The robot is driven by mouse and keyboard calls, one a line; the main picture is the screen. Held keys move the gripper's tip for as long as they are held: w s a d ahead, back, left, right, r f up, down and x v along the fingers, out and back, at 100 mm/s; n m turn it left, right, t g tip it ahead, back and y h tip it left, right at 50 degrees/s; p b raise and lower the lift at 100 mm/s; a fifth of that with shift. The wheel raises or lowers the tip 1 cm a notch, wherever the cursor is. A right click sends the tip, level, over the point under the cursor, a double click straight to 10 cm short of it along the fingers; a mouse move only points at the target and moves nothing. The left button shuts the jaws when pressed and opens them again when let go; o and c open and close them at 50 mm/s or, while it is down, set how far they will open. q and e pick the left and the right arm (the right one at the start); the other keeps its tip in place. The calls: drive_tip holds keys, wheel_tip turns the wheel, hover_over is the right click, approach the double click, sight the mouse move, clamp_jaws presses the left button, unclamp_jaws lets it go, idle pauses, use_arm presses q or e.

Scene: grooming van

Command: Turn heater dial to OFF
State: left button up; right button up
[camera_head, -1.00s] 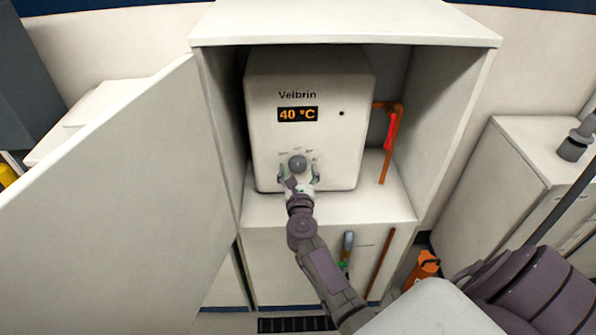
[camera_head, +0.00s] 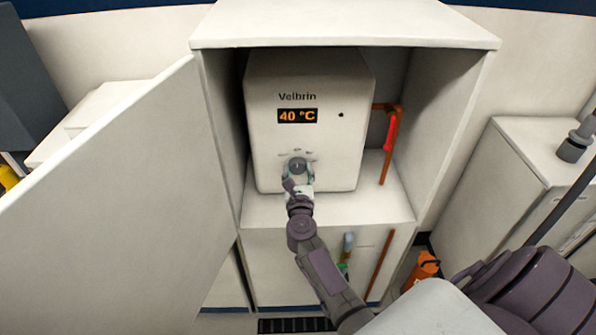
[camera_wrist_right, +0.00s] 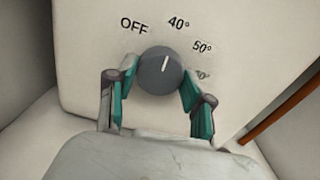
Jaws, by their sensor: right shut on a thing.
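The heater (camera_head: 310,110) is a white box marked Velbrin inside an open cabinet, and its display (camera_head: 297,115) reads 40 °C. In the right wrist view the round grey dial (camera_wrist_right: 160,72) has a white pointer line that points up, tilted slightly right, toward the 40° mark. The OFF mark (camera_wrist_right: 133,26) is at the upper left of the dial. My right gripper (camera_head: 298,172) is at the dial, and its teal-padded fingers (camera_wrist_right: 158,82) are shut on the dial's left and right sides. My left gripper is not in view.
The open cabinet door (camera_head: 120,200) fills the left side. An orange pipe with a red handle (camera_head: 390,132) stands right of the heater. A white side cabinet (camera_head: 515,190) is at the right, with an orange object (camera_head: 422,270) low beside it.

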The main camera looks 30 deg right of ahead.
drive_tip(key=n+p, duration=0.2)
drive_tip(key=n, duration=0.3)
drive_tip(key=shift+n+p, duration=0.6)
drive_tip(key=shift+n, duration=1.4)
drive_tip(key=o, duration=1.2)
drive_tip(key=shift+c, duration=0.2)
drive_tip(key=shift+s+a+f, duration=0.1)
drive_tip(key=shift+s+a, duration=0.15)
drive_tip(key=shift+s, duration=0.1)
drive_tip(key=v, duration=0.6)
drive_tip(key=shift+s+a, duration=0.2)
drive_tip(key=shift+s, duration=0.05)
